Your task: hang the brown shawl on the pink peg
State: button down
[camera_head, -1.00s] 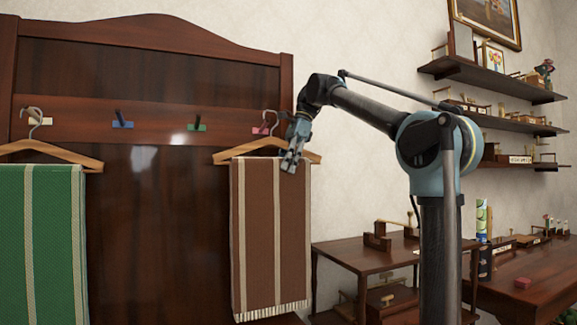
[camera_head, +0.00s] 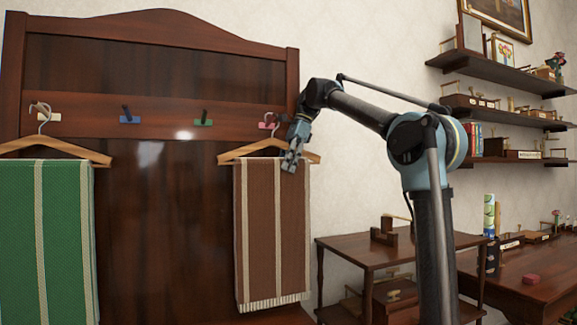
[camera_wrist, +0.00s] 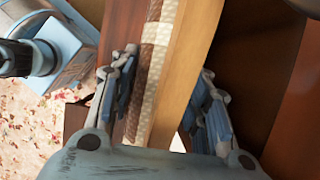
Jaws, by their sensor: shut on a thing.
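The brown shawl (camera_head: 272,230), with pale stripes and a fringe, hangs over a wooden hanger (camera_head: 236,154) in the head view. The hanger's metal hook overlaps the pink peg (camera_head: 264,126) at the right of the rack. I cannot tell whether the hook rests on the peg or is in front of it. My gripper (camera_head: 291,161) is shut on the hanger's right arm. In the wrist view, the fingers of my gripper (camera_wrist: 165,95) straddle the hanger (camera_wrist: 188,70) and the shawl's edge (camera_wrist: 153,75).
The dark wooden rack (camera_head: 160,55) also carries a blue peg (camera_head: 129,118) and a green peg (camera_head: 203,122). A green striped shawl (camera_head: 50,230) hangs from the yellow peg at left. A side table (camera_head: 370,252), desk (camera_head: 530,275) and wall shelves (camera_head: 505,111) are at right.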

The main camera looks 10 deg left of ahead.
jog(key=shift+f, duration=0.15)
jog(key=c, duration=0.8)
grip_release()
jog(key=shift+v, duration=6.1)
jog(key=shift+d, duration=0.1)
jog(key=shift+s, duration=0.1)
